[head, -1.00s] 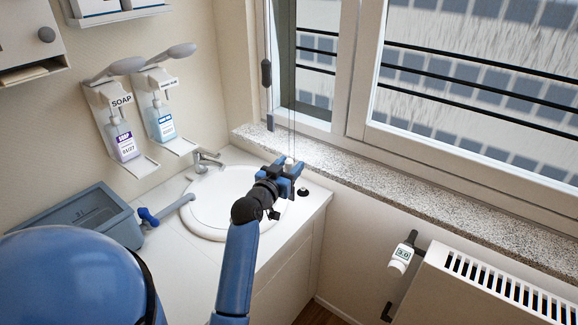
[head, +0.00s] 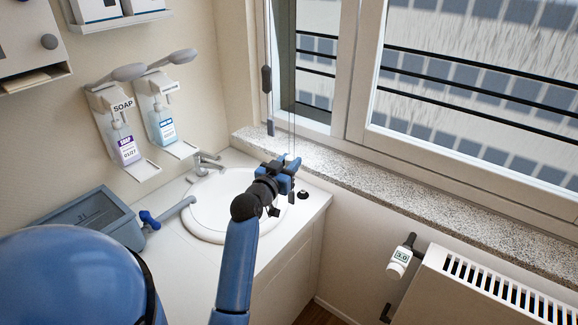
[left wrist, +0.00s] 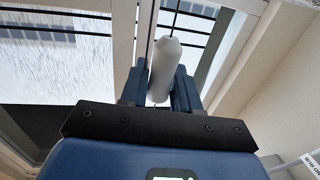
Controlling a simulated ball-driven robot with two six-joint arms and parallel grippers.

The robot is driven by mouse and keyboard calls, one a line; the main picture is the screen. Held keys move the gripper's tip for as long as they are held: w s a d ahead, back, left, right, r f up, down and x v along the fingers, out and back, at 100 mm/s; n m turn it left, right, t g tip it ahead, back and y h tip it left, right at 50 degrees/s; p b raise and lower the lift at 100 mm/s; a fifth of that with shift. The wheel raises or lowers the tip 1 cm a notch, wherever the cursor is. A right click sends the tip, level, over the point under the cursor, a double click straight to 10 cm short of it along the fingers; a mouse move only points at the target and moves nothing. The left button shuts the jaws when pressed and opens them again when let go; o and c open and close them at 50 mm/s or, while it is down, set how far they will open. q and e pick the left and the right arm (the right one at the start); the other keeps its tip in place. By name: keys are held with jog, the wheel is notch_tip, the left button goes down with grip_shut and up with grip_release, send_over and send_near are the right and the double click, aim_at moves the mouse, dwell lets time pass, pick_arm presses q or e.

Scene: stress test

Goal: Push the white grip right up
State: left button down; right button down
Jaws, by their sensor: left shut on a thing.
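The white grip (left wrist: 163,68) is a smooth, rounded cylinder in the left wrist view, on thin cords that run down beside the window. My left gripper (left wrist: 159,92) has one blue finger on each side of it and is shut on it. In the head view, my left gripper (head: 284,171) is above the right rim of the washbasin, in front of the stone sill. There the white grip is mostly hidden by the fingers. My right gripper is not in view.
A washbasin (head: 200,226) with a tap (head: 207,163) is set in the counter. A grey-blue tub (head: 93,219) stands at left. Soap dispensers (head: 124,141) hang on the wall. A dark hanging piece (head: 266,80) is by the window frame. A radiator (head: 480,290) is at lower right.

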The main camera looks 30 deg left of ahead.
aim_at(289, 156)
pick_arm(q)
notch_tip(289, 156, up, 18)
jog(key=p, duration=0.9)
jog(key=shift+f, duration=0.2)
jog(key=c, duration=1)
grip_release()
jog(key=shift+f, duration=0.1)
jog(key=shift+o, duration=0.2)
jog(key=shift+s, duration=0.1)
jog(key=s+b, duration=0.3)
jog(key=s, duration=0.7)
jog(key=shift+s+d, duration=0.3)
jog(key=shift+d, duration=0.1)
